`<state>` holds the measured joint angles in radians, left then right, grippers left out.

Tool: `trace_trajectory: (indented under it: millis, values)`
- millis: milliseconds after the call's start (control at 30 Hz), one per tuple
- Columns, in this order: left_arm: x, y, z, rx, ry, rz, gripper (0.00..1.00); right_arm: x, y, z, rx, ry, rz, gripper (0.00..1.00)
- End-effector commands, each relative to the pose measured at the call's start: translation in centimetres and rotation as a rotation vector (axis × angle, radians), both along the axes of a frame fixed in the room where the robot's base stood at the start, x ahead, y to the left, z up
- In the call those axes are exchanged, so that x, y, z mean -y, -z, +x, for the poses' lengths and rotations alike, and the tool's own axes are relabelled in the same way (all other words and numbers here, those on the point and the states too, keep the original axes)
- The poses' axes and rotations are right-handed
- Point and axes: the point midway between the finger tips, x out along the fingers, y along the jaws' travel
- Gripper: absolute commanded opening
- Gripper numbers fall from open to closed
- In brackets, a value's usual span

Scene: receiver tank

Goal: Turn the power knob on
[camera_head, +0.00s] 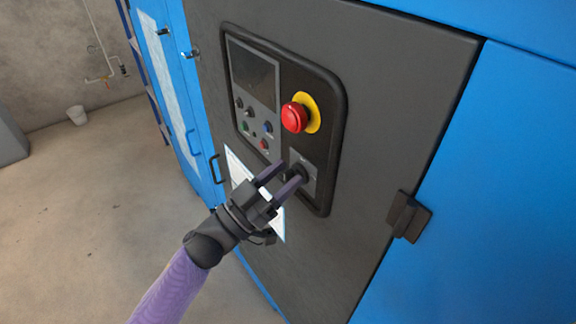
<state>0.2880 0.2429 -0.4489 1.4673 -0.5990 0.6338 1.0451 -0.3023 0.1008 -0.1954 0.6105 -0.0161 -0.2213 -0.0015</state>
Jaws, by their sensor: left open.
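The power knob (301,171) is a black rotary knob on a grey plate, low on the dark control panel (331,150). My left gripper (279,178) is at the knob, its two purple-grey fingers spread and pointing at the panel. One finger overlaps the knob in the picture and partly hides it. I cannot tell whether the finger touches it. The jaws are open and hold nothing. My right gripper is not in view.
A red emergency button (294,117) on a yellow disc sticks out just above the knob. Small coloured buttons (264,144) and a dark screen (253,73) are to the left. A black latch (409,216) juts out at right. A white sheet (236,172) is behind the gripper.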

Motion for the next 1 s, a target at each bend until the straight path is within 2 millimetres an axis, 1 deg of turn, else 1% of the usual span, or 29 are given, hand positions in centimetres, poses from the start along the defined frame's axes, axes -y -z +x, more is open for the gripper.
trace_trajectory:
  millis: [33,133,367,400,467,500,567,600,633,1000]
  values:
    - [0.52,-0.28,0.38,0.0,-0.001,-0.002,0.51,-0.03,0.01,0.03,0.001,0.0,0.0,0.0]
    - [1.12,-0.56,0.79,0.001,0.0,-0.001,0.51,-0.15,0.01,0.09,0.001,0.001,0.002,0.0]
    - [1.23,-0.57,0.89,-0.001,-0.001,0.001,0.51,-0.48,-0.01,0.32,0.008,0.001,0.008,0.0]
    - [1.22,-0.56,0.89,-0.001,-0.001,0.001,0.47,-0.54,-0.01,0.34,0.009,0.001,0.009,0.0]
    - [1.22,-0.56,0.88,-0.001,-0.001,0.001,0.35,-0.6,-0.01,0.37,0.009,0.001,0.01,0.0]
    - [1.21,-0.56,0.89,-0.001,-0.001,0.001,0.26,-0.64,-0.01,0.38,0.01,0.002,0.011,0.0]
    - [1.21,-0.54,0.88,-0.001,-0.001,0.001,0.13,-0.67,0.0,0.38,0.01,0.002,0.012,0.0]
    - [1.21,-0.54,0.88,-0.002,-0.002,0.001,0.05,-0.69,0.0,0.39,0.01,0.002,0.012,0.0]
    - [1.21,-0.52,0.88,-0.002,-0.002,0.001,0.0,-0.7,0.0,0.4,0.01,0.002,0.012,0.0]
    - [1.2,-0.32,0.85,0.002,-0.002,0.009,0.0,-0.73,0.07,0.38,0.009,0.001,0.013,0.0]
